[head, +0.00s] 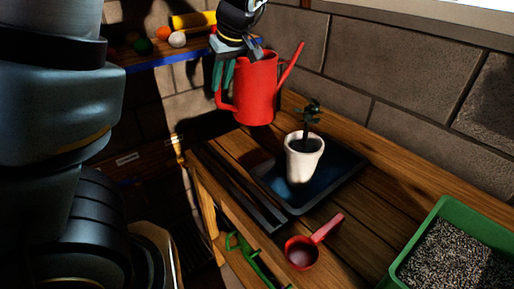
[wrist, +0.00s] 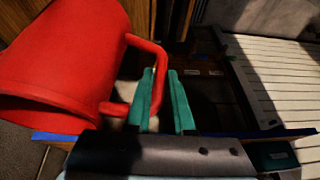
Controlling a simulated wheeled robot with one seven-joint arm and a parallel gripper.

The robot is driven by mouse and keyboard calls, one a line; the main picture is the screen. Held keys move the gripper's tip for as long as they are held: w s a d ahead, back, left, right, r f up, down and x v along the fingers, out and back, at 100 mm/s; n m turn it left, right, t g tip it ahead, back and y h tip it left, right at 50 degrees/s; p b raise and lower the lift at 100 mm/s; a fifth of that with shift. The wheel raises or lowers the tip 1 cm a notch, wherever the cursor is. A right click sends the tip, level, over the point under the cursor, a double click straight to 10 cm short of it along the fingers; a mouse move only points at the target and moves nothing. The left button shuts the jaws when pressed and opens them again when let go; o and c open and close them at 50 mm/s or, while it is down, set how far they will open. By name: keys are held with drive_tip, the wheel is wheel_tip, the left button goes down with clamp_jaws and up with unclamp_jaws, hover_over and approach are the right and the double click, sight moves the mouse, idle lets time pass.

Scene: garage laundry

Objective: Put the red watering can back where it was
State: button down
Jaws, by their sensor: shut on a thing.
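The red watering can (head: 249,91) hangs in the air above the back left part of the wooden bench, with its spout to the upper right. In the wrist view the can (wrist: 65,65) fills the upper left, with its handle running to the fingers. My gripper (head: 222,75) is shut on the can's handle at the can's left side. Its green fingers (wrist: 165,95) show on both sides of the handle in the wrist view. The can looks about upright in the head view.
A white pot with a plant (head: 303,158) stands on a dark blue tray (head: 340,175) on the bench. A red scoop (head: 302,252) and a green bin of granules (head: 402,262) are nearer. A blue-edged shelf (head: 165,60) at upper left holds several balls and a yellow roll (head: 192,20).

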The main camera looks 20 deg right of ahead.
drive_tip(key=shift+f+b, duration=0.3)
drive_tip(key=shift+f, duration=0.3)
drive_tip(key=s+d+n+g+y+b, duration=0.1)
drive_tip(key=s+d+n, duration=0.2)
drive_tip(key=s+n, duration=0.1)
wheel_tip(320, 180, down, 10)
drive_tip(key=shift+n+p, duration=0.3)
drive_tip(key=shift+p, duration=0.15)
drive_tip(key=c, duration=0.8)
unclamp_jaws()
drive_tip(key=shift+a, duration=0.1)
